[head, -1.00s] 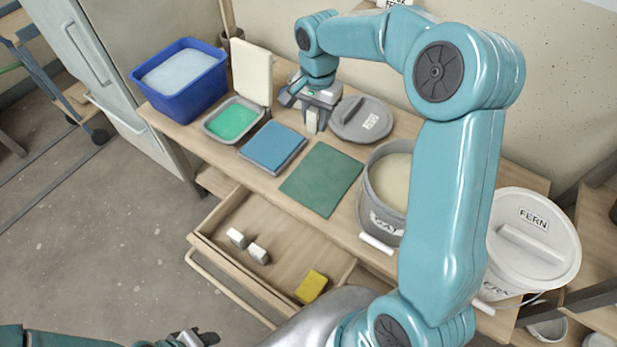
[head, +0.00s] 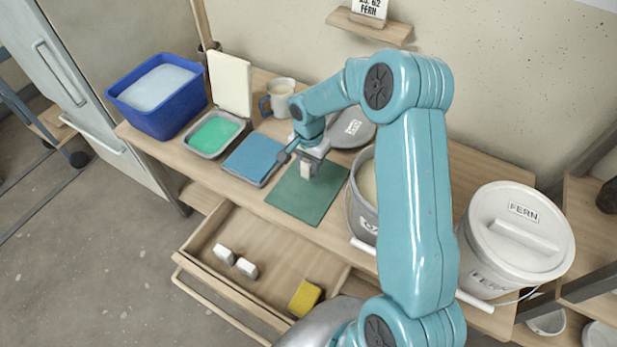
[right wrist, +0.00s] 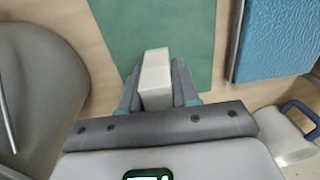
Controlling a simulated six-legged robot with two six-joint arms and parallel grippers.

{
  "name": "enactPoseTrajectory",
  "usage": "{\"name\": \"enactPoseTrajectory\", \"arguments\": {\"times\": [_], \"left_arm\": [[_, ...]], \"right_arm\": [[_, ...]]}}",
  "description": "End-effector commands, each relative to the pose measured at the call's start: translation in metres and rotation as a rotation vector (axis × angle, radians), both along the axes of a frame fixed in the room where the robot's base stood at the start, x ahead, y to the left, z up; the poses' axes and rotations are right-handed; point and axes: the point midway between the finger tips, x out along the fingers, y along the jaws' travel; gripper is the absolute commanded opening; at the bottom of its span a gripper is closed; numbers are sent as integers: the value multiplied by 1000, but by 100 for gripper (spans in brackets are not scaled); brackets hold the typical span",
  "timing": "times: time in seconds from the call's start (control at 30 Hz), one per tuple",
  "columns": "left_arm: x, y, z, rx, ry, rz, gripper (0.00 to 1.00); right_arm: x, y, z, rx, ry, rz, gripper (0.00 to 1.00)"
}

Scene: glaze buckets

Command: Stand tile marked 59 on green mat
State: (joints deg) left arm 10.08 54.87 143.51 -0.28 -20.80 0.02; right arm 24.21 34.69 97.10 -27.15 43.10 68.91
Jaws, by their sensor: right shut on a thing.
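My right gripper (head: 308,170) is shut on a pale cream tile (head: 306,171), which hangs below the jaws over the back part of the green mat (head: 297,200). In the right wrist view the tile (right wrist: 155,78) sits between the two fingers, against the green mat (right wrist: 190,40). I cannot read any number on it, and cannot tell whether its lower end touches the mat. Two whitish tiles (head: 246,268) lie in the open drawer (head: 262,250). My left gripper is not in view.
A blue sponge tray (head: 252,160) lies left of the mat. A grey lid (head: 348,130) lies behind, and a grey bucket (head: 360,215) stands right. A mug (head: 281,97), green tray (head: 212,136) and blue tub (head: 158,95) stand farther back. A yellow sponge (head: 305,297) lies in the drawer.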

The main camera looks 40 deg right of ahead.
Motion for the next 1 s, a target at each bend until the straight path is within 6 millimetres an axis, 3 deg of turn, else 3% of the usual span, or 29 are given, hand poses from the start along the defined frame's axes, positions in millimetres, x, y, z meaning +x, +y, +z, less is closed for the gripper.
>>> {"name": "enactPoseTrajectory", "arguments": {"times": [0.47, 0.87, 0.9, 0.97, 1.0], "left_arm": [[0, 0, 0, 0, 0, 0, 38], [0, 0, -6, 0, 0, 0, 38], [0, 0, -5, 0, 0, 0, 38], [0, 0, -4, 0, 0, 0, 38], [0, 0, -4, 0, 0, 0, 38]], "right_arm": [[1, 1, -58, 1, 1, 2, 0], [1, 1, -64, 0, -2, 2, 0], [1, 1, -62, -1, -1, 2, 40], [1, 1, -62, -1, -1, 2, 56], [1, 1, -62, 0, -1, 2, 56]]}}
